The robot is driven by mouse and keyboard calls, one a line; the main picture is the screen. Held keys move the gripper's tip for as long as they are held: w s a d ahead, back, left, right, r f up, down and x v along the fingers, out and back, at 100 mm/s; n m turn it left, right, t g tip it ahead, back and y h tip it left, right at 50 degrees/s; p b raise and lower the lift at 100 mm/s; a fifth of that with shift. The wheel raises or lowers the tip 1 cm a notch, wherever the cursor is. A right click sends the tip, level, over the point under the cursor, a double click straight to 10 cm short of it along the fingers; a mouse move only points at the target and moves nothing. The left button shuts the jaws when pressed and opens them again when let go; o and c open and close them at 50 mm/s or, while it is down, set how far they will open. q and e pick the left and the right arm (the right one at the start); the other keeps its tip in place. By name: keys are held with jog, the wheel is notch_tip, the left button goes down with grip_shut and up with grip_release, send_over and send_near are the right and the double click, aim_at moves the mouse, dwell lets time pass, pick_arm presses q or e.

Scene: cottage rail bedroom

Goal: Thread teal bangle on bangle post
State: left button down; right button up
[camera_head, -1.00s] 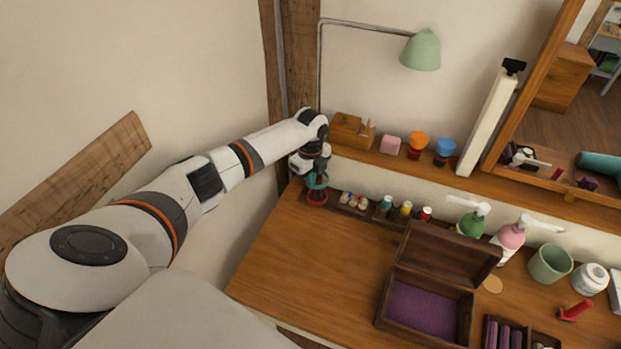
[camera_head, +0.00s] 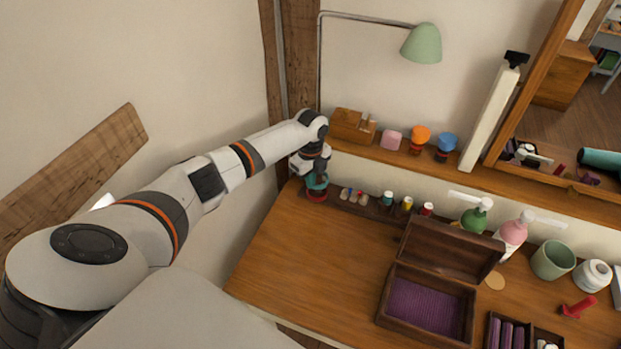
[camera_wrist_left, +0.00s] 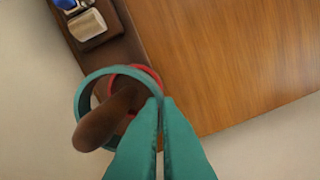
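The teal bangle (camera_wrist_left: 82,98) is pinched at its right rim between the teal fingertips of my left gripper (camera_wrist_left: 161,101). The brown bangle post (camera_wrist_left: 103,117) passes through the ring, its rounded tip covering the lower-left rim in the left wrist view. A red bangle (camera_wrist_left: 148,73) sits around the post lower down, behind the teal one. In the head view, my left gripper (camera_head: 318,175) is at the desk's back left corner, with the teal bangle (camera_head: 317,183) just above the red bangle (camera_head: 316,197). My right gripper is out of view.
A dark tray (camera_head: 345,204) with small items lies right of the post. A shelf (camera_head: 400,163) with a wooden box (camera_head: 352,126) runs behind. An open box (camera_head: 383,314) stands farther right. The desk's left part (camera_head: 290,255) is clear.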

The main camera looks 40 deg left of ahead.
pick_arm(q)
jog(key=shift+f+b, duration=0.9)
jog(key=shift+f, duration=0.35)
dwell(0.3)
jog(key=c, duration=1.6)
grip_release()
notch_tip(320, 180, up, 12)
jog(key=shift+b, duration=0.4)
jog(key=shift+f, duration=0.1)
